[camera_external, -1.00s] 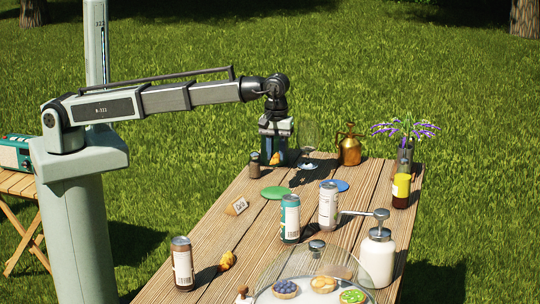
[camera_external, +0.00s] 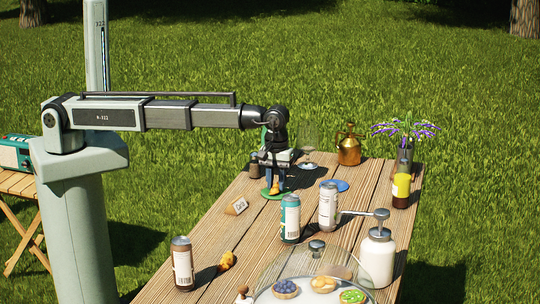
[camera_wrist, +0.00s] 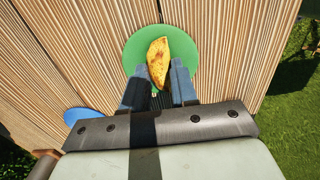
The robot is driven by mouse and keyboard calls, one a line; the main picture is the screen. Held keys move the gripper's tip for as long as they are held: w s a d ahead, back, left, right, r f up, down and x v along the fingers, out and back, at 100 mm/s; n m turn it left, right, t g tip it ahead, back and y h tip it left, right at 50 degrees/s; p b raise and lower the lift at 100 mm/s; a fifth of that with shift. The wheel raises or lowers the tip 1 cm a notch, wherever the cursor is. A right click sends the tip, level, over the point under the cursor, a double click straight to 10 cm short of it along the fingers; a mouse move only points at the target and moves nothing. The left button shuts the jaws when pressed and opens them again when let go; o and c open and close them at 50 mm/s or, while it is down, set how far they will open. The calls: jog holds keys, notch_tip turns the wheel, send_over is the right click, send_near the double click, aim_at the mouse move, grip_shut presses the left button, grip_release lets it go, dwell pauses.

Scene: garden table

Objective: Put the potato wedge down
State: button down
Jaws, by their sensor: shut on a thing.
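The potato wedge (camera_wrist: 158,62) is golden yellow with browned spots. My gripper (camera_wrist: 158,75) is shut on it, one finger on each side, in the wrist view. The green disc (camera_wrist: 186,46) lies on the table under the wedge; I cannot tell whether the wedge touches it. In the external view my gripper (camera_external: 274,186) points down at the green disc (camera_external: 268,195), and the wedge (camera_external: 274,188) shows small at its fingertips.
A blue disc (camera_external: 336,185) lies to the right on the wooden table (camera_external: 220,232). A teal can (camera_external: 290,218), a grey can (camera_external: 328,205) and a small tag (camera_external: 236,206) stand nearer the camera.

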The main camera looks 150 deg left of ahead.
jog(key=shift+f, duration=0.35)
jog(key=c, duration=0.9)
grip_release()
notch_tip(320, 180, up, 12)
jog(key=shift+r, duration=0.2)
